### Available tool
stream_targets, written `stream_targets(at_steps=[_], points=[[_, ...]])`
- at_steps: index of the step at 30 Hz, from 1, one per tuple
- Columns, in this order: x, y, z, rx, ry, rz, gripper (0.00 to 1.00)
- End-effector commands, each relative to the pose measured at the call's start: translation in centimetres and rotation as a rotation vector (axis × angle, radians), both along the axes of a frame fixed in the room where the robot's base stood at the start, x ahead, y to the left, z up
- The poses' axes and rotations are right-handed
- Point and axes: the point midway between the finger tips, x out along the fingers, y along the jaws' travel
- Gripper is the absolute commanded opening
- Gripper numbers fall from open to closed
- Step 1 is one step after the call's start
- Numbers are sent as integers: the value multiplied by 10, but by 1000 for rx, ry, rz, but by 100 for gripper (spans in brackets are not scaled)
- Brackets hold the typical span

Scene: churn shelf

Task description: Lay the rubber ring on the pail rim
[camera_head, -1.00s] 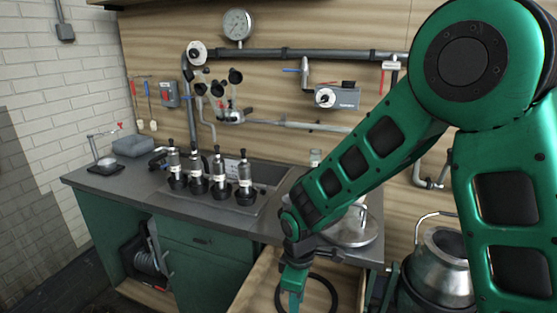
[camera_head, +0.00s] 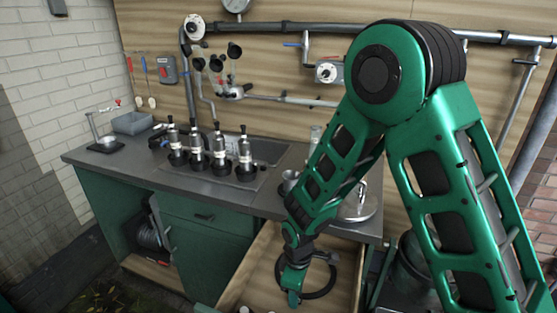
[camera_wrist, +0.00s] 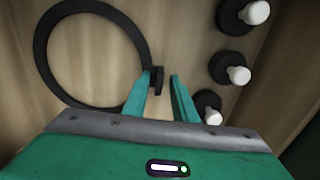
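The rubber ring (camera_head: 333,284) is black and lies flat in the open wooden drawer. The wrist view shows it at upper left (camera_wrist: 47,62), with a small black tab on its right side. My gripper (camera_head: 292,296) is low over the ring, pointing down. In the wrist view, my gripper (camera_wrist: 163,76) has its two green fingers apart, with the tab between them, close to the left finger and clear of the right one. The metal pail (camera_head: 411,250) stands right of the counter, mostly hidden behind my arm. Its rim cannot be seen clearly.
The open drawer (camera_head: 262,250) also holds several black pieces with white ends (camera_wrist: 238,75), right of my fingers. On the counter (camera_head: 120,165) stand several bottle-like units (camera_head: 196,150) and a round metal lid (camera_head: 358,208). Pipes run along the wall behind.

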Motion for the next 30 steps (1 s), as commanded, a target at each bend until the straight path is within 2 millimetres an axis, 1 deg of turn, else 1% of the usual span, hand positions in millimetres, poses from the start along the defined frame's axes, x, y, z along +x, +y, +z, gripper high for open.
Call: stream_targets(at_steps=[8,9,11,12,19,30], points=[[0,0,-1,0,0,0,25],[0,0,-1,0,1,0,15],[0,0,-1,0,1,0,1],[0,0,-1,0,1,0,0],[0,0,1,0,0,0,0],[0,0,20,1,0,0,0]])
